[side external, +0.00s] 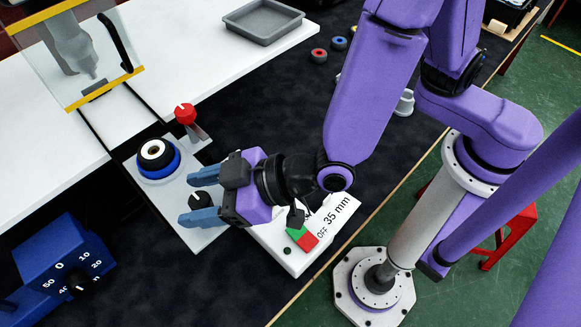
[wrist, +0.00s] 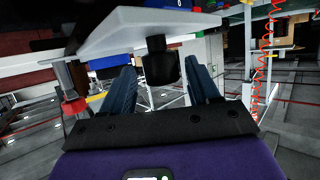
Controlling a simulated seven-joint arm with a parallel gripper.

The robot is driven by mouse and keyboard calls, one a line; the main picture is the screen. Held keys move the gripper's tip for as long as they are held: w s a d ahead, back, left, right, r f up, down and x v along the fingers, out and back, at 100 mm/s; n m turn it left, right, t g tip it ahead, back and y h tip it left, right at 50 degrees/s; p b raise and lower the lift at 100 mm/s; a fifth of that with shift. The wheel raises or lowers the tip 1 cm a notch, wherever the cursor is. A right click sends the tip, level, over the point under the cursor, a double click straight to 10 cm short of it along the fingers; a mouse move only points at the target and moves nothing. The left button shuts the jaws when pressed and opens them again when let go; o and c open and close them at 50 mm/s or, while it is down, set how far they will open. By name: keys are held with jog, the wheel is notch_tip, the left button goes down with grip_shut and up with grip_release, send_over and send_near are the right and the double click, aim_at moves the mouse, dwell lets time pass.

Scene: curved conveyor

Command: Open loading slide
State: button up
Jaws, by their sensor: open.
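The loading slide appears as a light grey plate (side external: 171,201) at the end of a dark track. On it sit a blue ring (side external: 160,168) holding a black and white round part (side external: 155,152), and a black knob (side external: 200,201). My gripper (side external: 188,199) is open, with its two blue fingers on either side of the black knob. In the wrist view, the knob (wrist: 161,65) hangs below the pale plate (wrist: 130,30) in the picture, between the open fingers, with visible gaps. Contact with the knob cannot be seen.
A red-knobbed lever (side external: 186,113) stands close behind my gripper. A white box (side external: 290,240) with green and red buttons lies beneath my wrist. A clear guard with yellow edging (side external: 105,90) is at the upper left. A blue dial unit (side external: 65,270) stands at the lower left.

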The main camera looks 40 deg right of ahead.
jog(key=v, duration=1.6)
jog(key=shift+s+d, duration=0.2)
jog(key=shift+r, duration=0.15)
jog(key=d+f+n+g+h, duration=0.1)
jog(key=d+g+h, duration=0.3)
jog(key=d, duration=0.9)
jog(key=d+n+g+h, duration=0.2)
jog(key=d+g+h, duration=0.3)
jog(key=d, duration=0.8)
jog(key=shift+d+f+n, duration=0.15)
jog(key=shift+f+n, duration=0.15)
jog(key=shift+f, duration=0.1)
